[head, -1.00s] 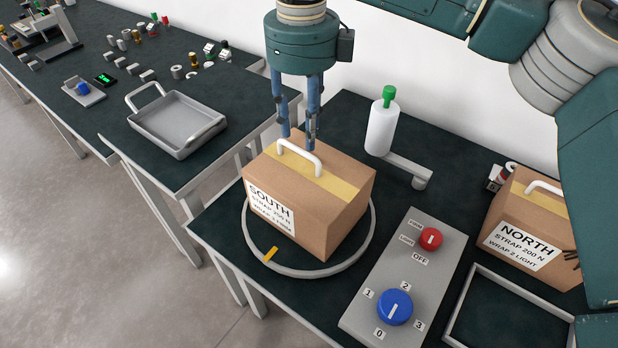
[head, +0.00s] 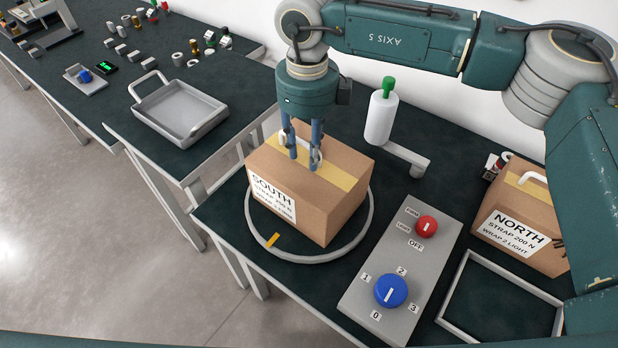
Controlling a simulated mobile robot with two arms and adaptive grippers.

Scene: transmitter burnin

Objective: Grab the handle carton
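The carton marked SOUTH (head: 325,205) is a brown box with yellow tape and a white handle (head: 285,138) on top. It sits upright on a round ring turntable (head: 310,258). A second carton marked NORTH (head: 520,220), also with a white handle, stands at the right, partly hidden by my arm. My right gripper (head: 304,164) points down at the SOUTH carton's top, its fingertips apart at the handle. The fingers hide part of the handle, and contact with it is unclear. My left gripper is not in view.
A control panel (head: 400,265) with red and blue knobs lies right of the turntable. A white bottle with a green cap (head: 380,118) stands behind. A square frame (head: 448,292) lies front right. A grey tray (head: 205,128) and several small parts are on the left table.

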